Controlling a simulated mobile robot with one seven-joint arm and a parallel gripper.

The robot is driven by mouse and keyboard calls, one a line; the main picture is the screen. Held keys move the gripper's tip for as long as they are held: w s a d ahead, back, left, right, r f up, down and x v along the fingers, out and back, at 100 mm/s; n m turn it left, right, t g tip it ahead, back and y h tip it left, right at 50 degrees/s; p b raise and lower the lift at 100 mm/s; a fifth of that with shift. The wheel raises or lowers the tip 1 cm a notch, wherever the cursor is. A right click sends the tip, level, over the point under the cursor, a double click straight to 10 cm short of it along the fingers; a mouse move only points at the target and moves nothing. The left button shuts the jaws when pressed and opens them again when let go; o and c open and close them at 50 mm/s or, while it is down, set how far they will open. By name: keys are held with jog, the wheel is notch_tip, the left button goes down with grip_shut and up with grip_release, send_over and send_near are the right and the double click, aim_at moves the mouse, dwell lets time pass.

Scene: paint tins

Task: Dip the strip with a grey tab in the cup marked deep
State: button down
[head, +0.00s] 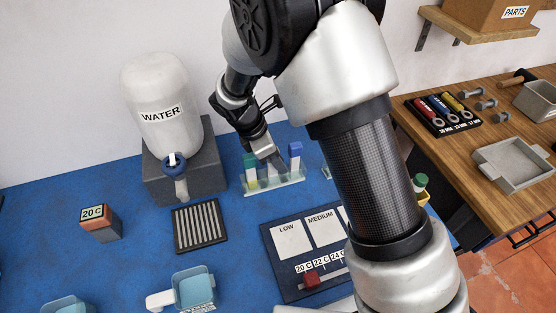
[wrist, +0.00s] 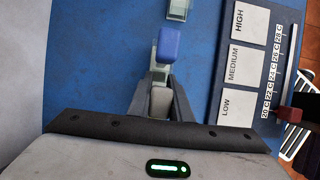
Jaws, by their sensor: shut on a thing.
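My gripper (head: 272,163) reaches down over a clear rack (head: 280,188) of strips on the blue table. In the wrist view my gripper (wrist: 160,90) is shut on the grey tab (wrist: 160,101) of a strip. The strip below the tab is hidden, and I cannot tell whether it still sits in the rack. A blue tab (head: 295,149) stands on the right of the gripper and a green tab (head: 249,160) on the left. The blue tab (wrist: 168,44) also shows just beyond the fingertips. Two pale blue cups, one at front centre (head: 194,288) and one at front left (head: 66,306), carry no readable mark.
A water dispenser (head: 160,110) stands behind on a grey block. A dark slotted tray (head: 200,227), an orange "20 C" block (head: 100,222) and a LOW/MEDIUM/HIGH board (head: 285,270) lie around the rack. My arm hides part of the table's right side.

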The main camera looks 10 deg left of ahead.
jog(key=shift+f, duration=0.2)
jog(key=c, duration=1.6)
grip_release()
jog(key=shift+b, duration=0.35)
